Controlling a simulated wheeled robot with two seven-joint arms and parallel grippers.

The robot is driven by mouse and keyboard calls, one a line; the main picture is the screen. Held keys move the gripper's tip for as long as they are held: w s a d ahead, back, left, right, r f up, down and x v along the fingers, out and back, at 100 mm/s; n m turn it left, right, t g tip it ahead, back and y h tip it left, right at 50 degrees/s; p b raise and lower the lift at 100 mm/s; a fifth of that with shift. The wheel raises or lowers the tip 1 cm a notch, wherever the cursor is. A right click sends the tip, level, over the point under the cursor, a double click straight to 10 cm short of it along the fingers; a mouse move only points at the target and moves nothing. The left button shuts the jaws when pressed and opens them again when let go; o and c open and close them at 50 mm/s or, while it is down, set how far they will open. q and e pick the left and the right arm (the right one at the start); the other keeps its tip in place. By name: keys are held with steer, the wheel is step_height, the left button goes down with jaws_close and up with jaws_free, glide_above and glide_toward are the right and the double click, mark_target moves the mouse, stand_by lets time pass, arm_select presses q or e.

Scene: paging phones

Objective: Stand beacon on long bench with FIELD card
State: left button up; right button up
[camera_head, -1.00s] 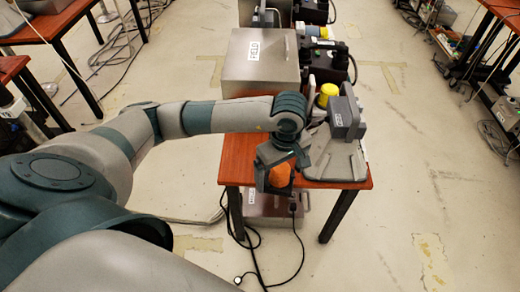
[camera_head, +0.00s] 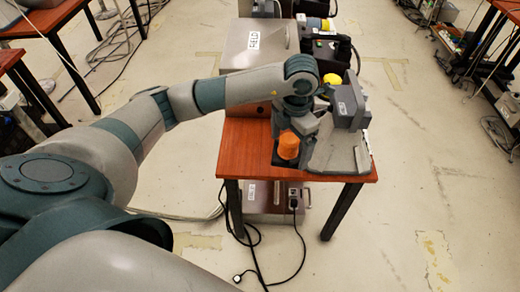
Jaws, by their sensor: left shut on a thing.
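The orange beacon (camera_head: 288,146) with a dark base is at the near part of the red-brown bench (camera_head: 243,150). My left gripper (camera_head: 288,132) reaches down from above and is shut on it, hiding its upper part. I cannot tell whether the beacon's base touches the bench top. The white FIELD card (camera_head: 254,41) is on a steel case (camera_head: 284,45) at the back of this bench. My right gripper is not in view.
A grey device (camera_head: 342,140) with an upright block stands close to the right of the beacon. A yellow part (camera_head: 332,79) and black equipment (camera_head: 333,52) are behind. The bench's front left is bare. A steel box (camera_head: 272,196) and cables lie below.

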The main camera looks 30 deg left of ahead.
arm_select(q)
steer(key=n, duration=0.1)
steer(key=w+n, duration=0.1)
steer(key=n, duration=0.1)
steer(key=n+b, duration=0.1)
steer(key=shift+w+a+n, duration=0.2)
steer(key=shift+w+n, duration=0.2)
steer(key=n, duration=0.2)
steer(key=w+n+b, duration=0.1)
steer(key=n, duration=0.1)
steer(key=shift+w+a+r+n, duration=0.1)
steer(key=shift+w+a+n, duration=0.1)
steer(key=shift+n, duration=0.1)
steer(key=w+n, duration=0.1)
steer(key=n, duration=0.2)
steer(key=w+n+b, duration=0.1)
steer(key=n, duration=0.2)
steer(key=r+n+b, duration=0.1)
steer(key=n, duration=0.2)
steer(key=shift+w+a+n, duration=0.3)
steer(key=shift+w+n, duration=0.1)
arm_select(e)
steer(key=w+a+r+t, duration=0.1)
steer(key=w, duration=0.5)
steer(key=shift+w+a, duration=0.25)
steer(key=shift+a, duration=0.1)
arm_select(q)
steer(key=shift+f, duration=0.1)
